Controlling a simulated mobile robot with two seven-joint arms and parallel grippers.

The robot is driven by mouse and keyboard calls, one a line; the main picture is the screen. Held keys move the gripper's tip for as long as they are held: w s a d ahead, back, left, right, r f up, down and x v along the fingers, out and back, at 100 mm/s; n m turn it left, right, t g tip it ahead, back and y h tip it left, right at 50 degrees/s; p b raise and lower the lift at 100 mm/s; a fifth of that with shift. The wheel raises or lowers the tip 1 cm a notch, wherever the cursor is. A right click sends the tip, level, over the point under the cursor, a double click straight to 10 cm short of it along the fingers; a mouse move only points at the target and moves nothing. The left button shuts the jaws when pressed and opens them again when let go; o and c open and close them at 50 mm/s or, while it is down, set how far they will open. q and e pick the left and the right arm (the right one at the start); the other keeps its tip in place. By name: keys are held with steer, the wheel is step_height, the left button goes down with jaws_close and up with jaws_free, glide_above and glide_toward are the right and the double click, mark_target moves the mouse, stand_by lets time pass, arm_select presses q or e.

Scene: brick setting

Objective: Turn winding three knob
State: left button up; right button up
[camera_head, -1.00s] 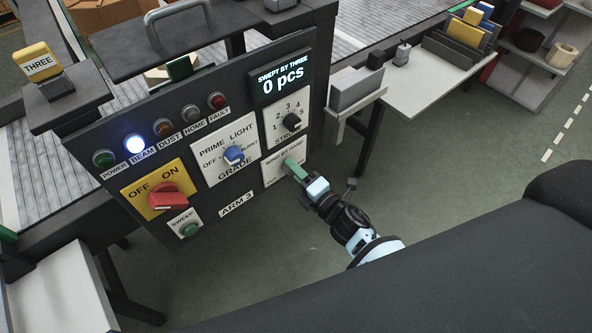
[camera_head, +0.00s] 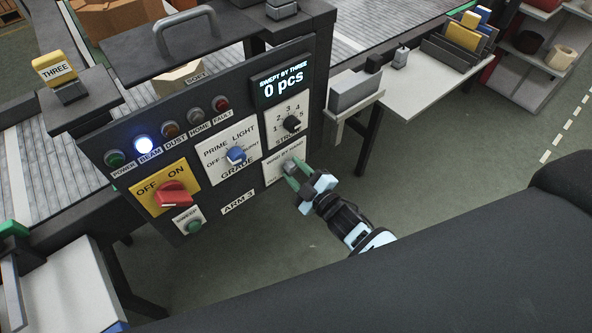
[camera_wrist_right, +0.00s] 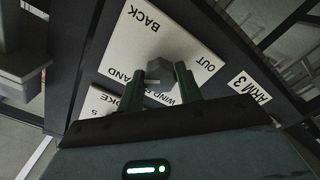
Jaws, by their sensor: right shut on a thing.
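The winding knob, a grey faceted knob (camera_wrist_right: 160,70), sits on a white plate (camera_wrist_right: 131,45) lettered "WIND BY HAND", "BACK" and "OUT". In the head view the plate (camera_head: 274,173) is at the lower right of the dark control panel, under the "STROKE" selector. My right gripper (camera_head: 293,170) reaches the plate from the lower right. In the right wrist view its two green fingers (camera_wrist_right: 157,88) are on either side of the knob and shut on it. The fingers hide part of the knob in the head view. My left gripper is not in view.
The panel also carries a red OFF/ON switch (camera_head: 174,194), a blue GRADE knob (camera_head: 236,155), a black STROKE knob (camera_head: 292,123) and a green SWEEP button (camera_head: 194,226). A grey bin (camera_head: 355,91) stands to the right. Open floor lies below.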

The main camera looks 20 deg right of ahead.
steer(key=m, duration=0.4)
steer(key=shift+m, duration=1)
steer(key=o, duration=1)
steer(key=shift+s, duration=0.1)
steer(key=v, duration=0.7)
steer(key=shift+s+p, duration=0.3)
steer(key=shift+d, duration=0.1)
